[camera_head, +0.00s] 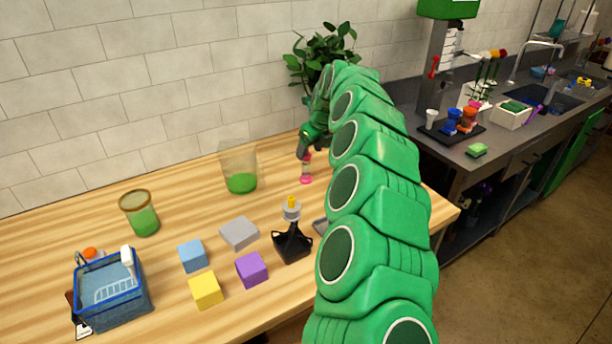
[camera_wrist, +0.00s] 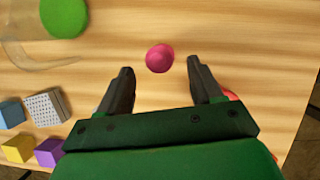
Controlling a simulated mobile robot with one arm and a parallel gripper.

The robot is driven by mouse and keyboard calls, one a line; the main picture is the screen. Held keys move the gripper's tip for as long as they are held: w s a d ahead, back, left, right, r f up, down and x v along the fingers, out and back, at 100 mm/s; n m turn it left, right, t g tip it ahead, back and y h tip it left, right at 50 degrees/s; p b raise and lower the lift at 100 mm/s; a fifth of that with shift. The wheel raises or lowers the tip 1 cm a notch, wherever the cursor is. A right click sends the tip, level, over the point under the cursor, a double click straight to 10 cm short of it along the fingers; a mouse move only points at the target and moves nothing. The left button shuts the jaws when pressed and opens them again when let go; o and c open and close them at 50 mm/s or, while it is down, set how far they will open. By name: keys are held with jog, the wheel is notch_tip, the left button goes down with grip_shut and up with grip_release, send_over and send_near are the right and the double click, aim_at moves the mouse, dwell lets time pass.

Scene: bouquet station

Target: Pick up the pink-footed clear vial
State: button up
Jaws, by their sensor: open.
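The pink-footed clear vial (camera_head: 306,179) stands upright on the wooden table, right of the large clear container. In the wrist view its round pink part (camera_wrist: 159,57) shows just beyond the fingertips, centred between them; its clear body is hard to make out there. My gripper (camera_head: 306,153) is at the upper part of the vial in the head view, partly hidden by my arm. In the wrist view my gripper (camera_wrist: 160,70) is open, with a finger on each side of the pink part and gaps to both.
Left of the vial stands a clear container with green contents (camera_head: 241,183). Nearer are a black holder (camera_head: 292,245), a grey block (camera_head: 239,232), a purple block (camera_head: 251,269), other blocks and a blue basket (camera_head: 112,290). A plant (camera_head: 322,50) stands behind my arm.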

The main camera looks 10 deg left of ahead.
aim_at(307, 154)
jog(key=shift+x, duration=2.4)
jog(key=shift+a, duration=0.1)
grip_shut()
